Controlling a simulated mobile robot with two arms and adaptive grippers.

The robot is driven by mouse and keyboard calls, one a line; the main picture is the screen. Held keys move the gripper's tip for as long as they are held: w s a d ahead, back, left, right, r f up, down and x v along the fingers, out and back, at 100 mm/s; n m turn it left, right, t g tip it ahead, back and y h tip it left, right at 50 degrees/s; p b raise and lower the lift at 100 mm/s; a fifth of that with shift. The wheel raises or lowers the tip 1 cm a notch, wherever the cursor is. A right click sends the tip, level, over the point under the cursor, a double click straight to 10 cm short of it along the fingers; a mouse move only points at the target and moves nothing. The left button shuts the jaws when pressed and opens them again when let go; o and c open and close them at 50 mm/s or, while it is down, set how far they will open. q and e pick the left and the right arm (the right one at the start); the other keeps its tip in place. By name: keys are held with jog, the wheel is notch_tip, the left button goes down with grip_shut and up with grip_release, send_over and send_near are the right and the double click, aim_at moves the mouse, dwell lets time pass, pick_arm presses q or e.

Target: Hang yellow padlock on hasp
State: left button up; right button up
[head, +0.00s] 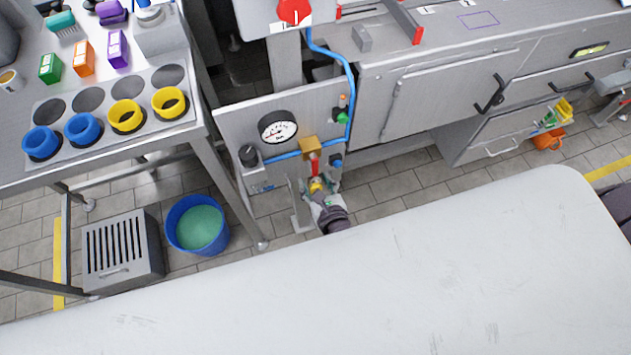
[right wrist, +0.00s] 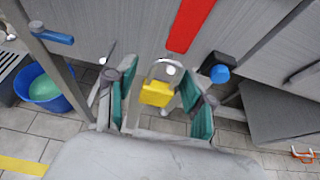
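The yellow padlock (right wrist: 156,93) with its grey shackle (right wrist: 163,63) is upright in the right wrist view, between the green-padded fingers of my right gripper (right wrist: 160,98). Gaps show on both sides of it, so the gripper is open. The padlock is small in the head view (head: 316,186), below a red handle (head: 315,167) on the grey panel. A small round metal piece shows at the shackle, by the panel. I cannot tell whether the shackle passes through a hasp. My right gripper (head: 318,191) is low in front of the panel. My left gripper is out of view.
The panel (head: 230,125) carries a pressure gauge (head: 278,128), a brass valve body (head: 309,146) and blue pipe. A blue bucket (head: 173,228) and a slotted grey box (head: 120,255) stand on the floor at left. A table with cups (head: 62,183) is upper left.

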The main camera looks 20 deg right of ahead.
jog(key=shift+s, duration=0.1)
jog(key=v, duration=1.1)
jog(key=shift+s+r, duration=0.15)
jog(key=shift+s, duration=0.25)
jog(key=s+d+f+n+g+y+p, duration=0.1)
jog(key=s+f+n+g, duration=0.1)
jog(key=f+n, duration=0.8)
jog(key=s+d+f+n+g+y+p, duration=0.1)
jog(key=f+n+g+p, duration=0.1)
jog(key=f+n, duration=0.8)
jog(key=s+d+f+n+g+h, duration=0.1)
jog(key=s+d+f+n+g, duration=0.3)
jog(key=s+n, duration=0.5)
jog(key=s+d+f+n+g+h+p, duration=0.1)
jog(key=s+d+f+n+g, duration=0.3)
jog(key=s+f+n, duration=0.5)
jog(key=shift+s+d+f+p, duration=0.2)
jog(key=shift+s+d+p, duration=0.1)
jog(key=shift+s+d, duration=0.55)
